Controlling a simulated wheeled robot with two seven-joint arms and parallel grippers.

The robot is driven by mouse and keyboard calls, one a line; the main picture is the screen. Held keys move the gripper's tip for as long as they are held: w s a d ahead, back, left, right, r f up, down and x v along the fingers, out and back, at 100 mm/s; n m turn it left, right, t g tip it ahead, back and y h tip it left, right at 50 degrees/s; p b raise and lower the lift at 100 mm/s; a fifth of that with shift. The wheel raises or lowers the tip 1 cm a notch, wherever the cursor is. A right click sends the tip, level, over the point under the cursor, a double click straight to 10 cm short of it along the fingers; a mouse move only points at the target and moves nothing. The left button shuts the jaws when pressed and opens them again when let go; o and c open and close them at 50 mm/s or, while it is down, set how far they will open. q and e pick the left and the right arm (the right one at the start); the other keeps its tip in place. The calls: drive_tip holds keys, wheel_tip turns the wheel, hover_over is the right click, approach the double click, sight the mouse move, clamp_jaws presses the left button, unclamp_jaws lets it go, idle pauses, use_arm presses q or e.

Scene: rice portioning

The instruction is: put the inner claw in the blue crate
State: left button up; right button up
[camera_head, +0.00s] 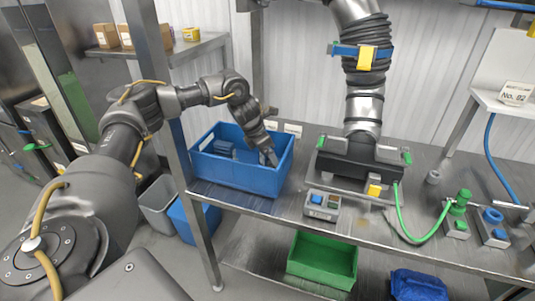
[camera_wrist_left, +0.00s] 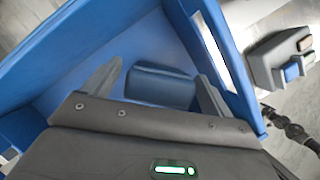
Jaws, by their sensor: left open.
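The blue crate (camera_head: 235,180) stands on the steel table, left of centre in the head view. My left gripper (camera_head: 269,158) reaches down into its right part. In the left wrist view the gripper (camera_wrist_left: 160,69) is open, with its two fingers apart. A dark blue rounded piece (camera_wrist_left: 160,88) lies in the crate (camera_wrist_left: 100,40) and shows between the fingers, with no visible grip on it; its lower part is hidden by the gripper body. I cannot tell whether this piece is the inner claw. Another blue piece (camera_head: 222,147) shows in the crate's left part in the head view.
Right of the crate stand a small button box (camera_head: 322,205) and a black machine base (camera_head: 345,168) under a bellows pipe. A table post (camera_head: 180,130) stands close left of the crate. A green crate (camera_head: 322,262) is on the lower shelf.

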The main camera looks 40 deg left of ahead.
use_arm(q)
drive_tip(key=v, duration=1.1)
drive_tip(key=shift+s+r, duration=0.2)
drive_tip(key=shift+r, duration=0.15)
